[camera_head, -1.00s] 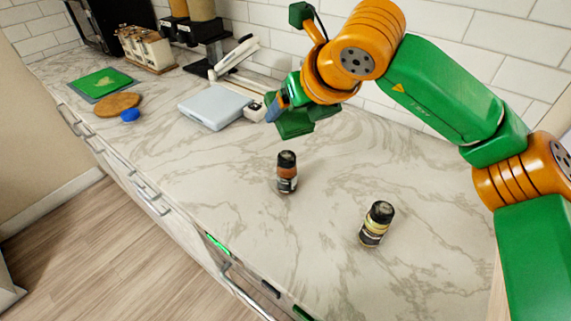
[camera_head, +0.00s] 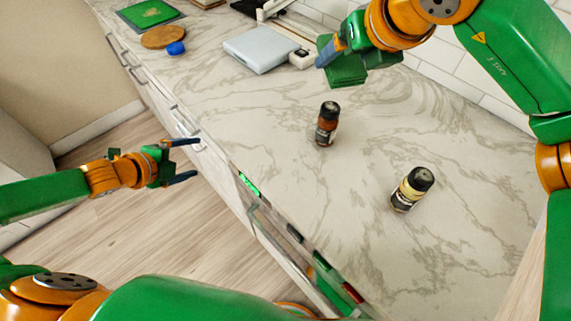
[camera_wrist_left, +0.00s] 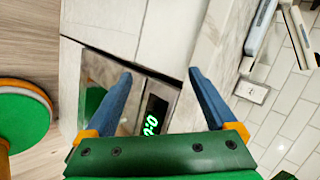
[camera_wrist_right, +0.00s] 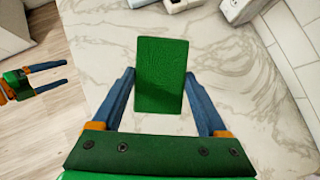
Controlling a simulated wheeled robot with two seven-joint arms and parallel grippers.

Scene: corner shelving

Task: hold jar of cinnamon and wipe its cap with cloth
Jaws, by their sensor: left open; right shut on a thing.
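Two small dark-capped jars stand upright and apart on the marble counter. One has reddish-brown contents (camera_head: 327,125); the other has a yellowish label (camera_head: 409,190) and stands nearer the right. The labels are too small to read, so I cannot tell which holds cinnamon. My right gripper (camera_head: 332,52) is shut on a green cloth (camera_wrist_right: 160,75), above the counter behind the reddish-brown jar. The cloth also shows in the head view (camera_head: 362,72). My left gripper (camera_head: 192,158) is open and empty, beyond the counter's front edge, facing the cabinet fronts, well away from both jars.
A grey scale-like slab (camera_head: 261,49) lies on the counter behind the jars. Further left are a round wooden board (camera_head: 164,36), a blue item (camera_head: 176,48) and a green board (camera_head: 151,12). The counter around the jars is clear. A lit green display (camera_wrist_left: 150,125) faces my left gripper.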

